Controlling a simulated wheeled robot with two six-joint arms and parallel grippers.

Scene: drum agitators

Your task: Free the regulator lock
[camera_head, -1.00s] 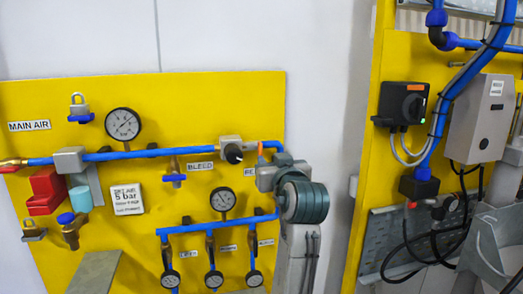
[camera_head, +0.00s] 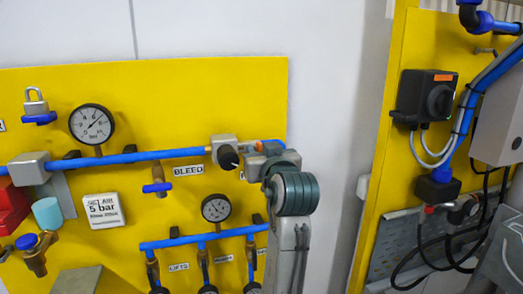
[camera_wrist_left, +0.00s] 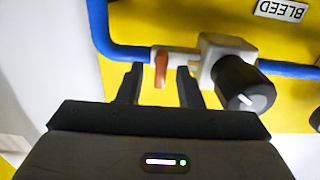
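The regulator (camera_head: 224,150) is a grey block with a black knob on the blue pipe; it also shows in the left wrist view (camera_wrist_left: 220,55) with its black knob (camera_wrist_left: 243,84). A small orange-red tab (camera_wrist_left: 161,69), seemingly the lock, sits beside the regulator on a pale fitting; it shows as an orange spot (camera_head: 260,146) in the head view. My left gripper (camera_wrist_left: 159,72) is open, one finger on each side of the tab in the picture, with gaps to both. Whether the fingers reach its depth is unclear. My right gripper is not in view.
The yellow panel (camera_head: 150,90) carries gauges, a BLEED label (camera_head: 188,170) with a blue-handled valve (camera_head: 157,187), and lower blue pipes (camera_head: 200,238). A second yellow panel with a black switch box (camera_head: 425,97), hoses and cables stands at the right. Grey wall lies between.

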